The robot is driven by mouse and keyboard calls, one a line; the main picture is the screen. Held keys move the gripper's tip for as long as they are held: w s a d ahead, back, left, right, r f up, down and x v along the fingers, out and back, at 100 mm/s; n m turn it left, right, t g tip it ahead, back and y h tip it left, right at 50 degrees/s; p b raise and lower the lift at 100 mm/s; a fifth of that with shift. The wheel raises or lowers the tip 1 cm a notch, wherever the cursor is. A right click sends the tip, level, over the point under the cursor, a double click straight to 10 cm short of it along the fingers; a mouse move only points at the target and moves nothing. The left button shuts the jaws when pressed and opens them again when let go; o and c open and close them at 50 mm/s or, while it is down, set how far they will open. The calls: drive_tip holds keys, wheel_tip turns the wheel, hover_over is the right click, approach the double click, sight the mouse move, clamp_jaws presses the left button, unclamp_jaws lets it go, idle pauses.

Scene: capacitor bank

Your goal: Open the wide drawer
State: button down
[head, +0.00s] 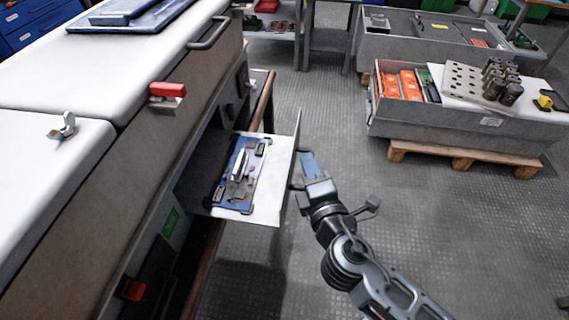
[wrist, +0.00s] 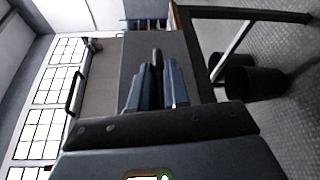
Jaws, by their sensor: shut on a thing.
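The wide drawer (head: 263,207) stands pulled out of the long cabinet in the head view. Its front panel is seen nearly edge-on, and it also shows as a dark grey face in the wrist view (wrist: 190,62). A blue tray with small metal parts (head: 240,175) lies inside. My gripper (head: 303,162) is at the outer side of the drawer front. In the wrist view, its blue fingers (wrist: 155,88) are closed around a dark handle (wrist: 157,54) on that front. Most of the handle is hidden by the fingers.
The long cabinet (head: 150,115) with a white top fills the left, with red latches (head: 167,90) on its side. Open floor (head: 400,215) lies right of the drawer. A grey crate on a wooden pallet (head: 460,160) stands at the right.

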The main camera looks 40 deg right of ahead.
drive_tip(key=shift+s+d, duration=0.55)
drive_tip(key=shift+s, duration=0.25)
drive_tip(key=c, duration=1.2)
unclamp_jaws()
drive_tip(key=shift+b+v, duration=1.05)
drive_tip(key=shift+v, duration=2.85)
drive_tip(key=shift+f, duration=0.1)
